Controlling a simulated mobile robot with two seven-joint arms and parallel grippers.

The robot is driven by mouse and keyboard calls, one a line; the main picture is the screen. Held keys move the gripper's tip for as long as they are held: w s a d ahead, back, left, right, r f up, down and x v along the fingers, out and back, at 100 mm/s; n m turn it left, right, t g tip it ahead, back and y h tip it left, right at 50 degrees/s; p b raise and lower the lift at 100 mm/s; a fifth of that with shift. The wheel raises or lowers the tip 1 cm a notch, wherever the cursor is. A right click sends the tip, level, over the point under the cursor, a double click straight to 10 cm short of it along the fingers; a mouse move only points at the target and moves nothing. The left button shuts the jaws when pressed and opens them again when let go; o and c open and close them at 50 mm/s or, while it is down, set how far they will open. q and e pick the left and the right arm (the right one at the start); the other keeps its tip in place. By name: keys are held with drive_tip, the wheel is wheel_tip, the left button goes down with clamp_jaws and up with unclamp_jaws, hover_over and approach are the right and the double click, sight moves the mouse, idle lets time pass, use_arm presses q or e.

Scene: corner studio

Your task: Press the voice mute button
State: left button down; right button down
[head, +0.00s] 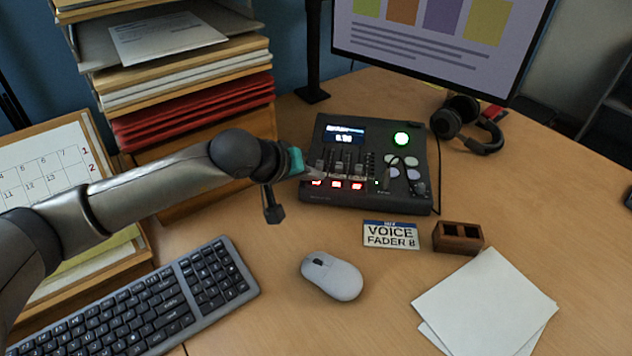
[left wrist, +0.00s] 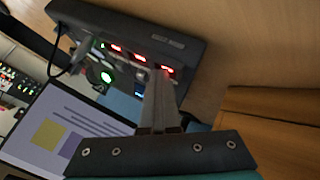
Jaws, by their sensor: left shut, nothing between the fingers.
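The dark audio mixer (head: 318,150) sits on the desk with a small lit screen, several faders and a large lit green round button. Along its front edge is a row of three red lit buttons (head: 337,184); labels are too small to read, so I cannot tell which is voice mute. My left gripper (head: 321,176) is shut and empty, its tip over the mixer's front left corner. In the left wrist view the fingertips (left wrist: 162,74) overlap the end red button (left wrist: 167,69); I cannot tell whether they touch it. My right gripper is out of view.
A mouse (head: 332,276), keyboard (head: 140,305) and papers (head: 486,305) lie nearer. Stacked trays (head: 190,120) stand left; headphones (head: 468,125) and a monitor (head: 440,40) behind.

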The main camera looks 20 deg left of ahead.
use_arm(q)
drive_tip(key=shift+s+f, duration=0.3)
drive_tip(key=shift+f, duration=0.25)
drive_tip(key=shift+w+r, duration=0.2)
drive_tip(key=shift+r, duration=0.65)
drive_tip(key=shift+r+p, duration=1.7)
drive_tip(key=shift+r, duration=1)
